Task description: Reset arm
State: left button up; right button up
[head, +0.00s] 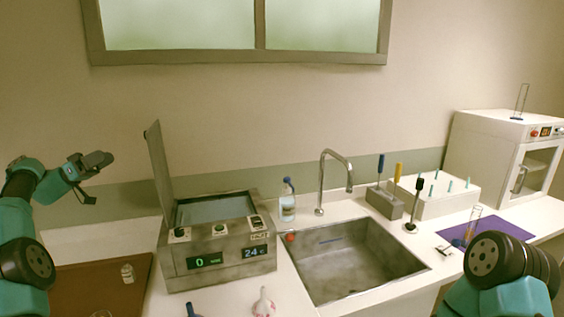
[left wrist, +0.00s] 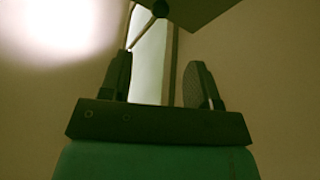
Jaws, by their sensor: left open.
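My left gripper (head: 98,178) is raised in the air at the left, in front of the bare wall and above the counter. It is open, with nothing between its fingers; the left wrist view shows the two fingers (left wrist: 157,85) apart against wall and window. My right arm shows at the lower right in the head view, but its gripper is out of the picture. A small clear bottle (head: 127,273) stands on the brown tray (head: 75,285) below my left gripper.
A grey water bath (head: 218,262) with its lid (head: 158,175) raised stands right of the tray. A sink (head: 350,262) with a tap (head: 322,185), a blue-capped bottle (head: 288,207), a white rack (head: 440,200), a purple mat (head: 500,228) and a white oven (head: 490,140) lie further right.

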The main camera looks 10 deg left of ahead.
pick_arm(q)
jog(key=x, duration=1.1)
jog(key=shift+s+a, duration=0.1)
jog(key=shift+a, duration=0.05)
jog(key=v, duration=1.2)
jog(key=x, duration=1.4)
dwell(2.4)
dwell(1.8)
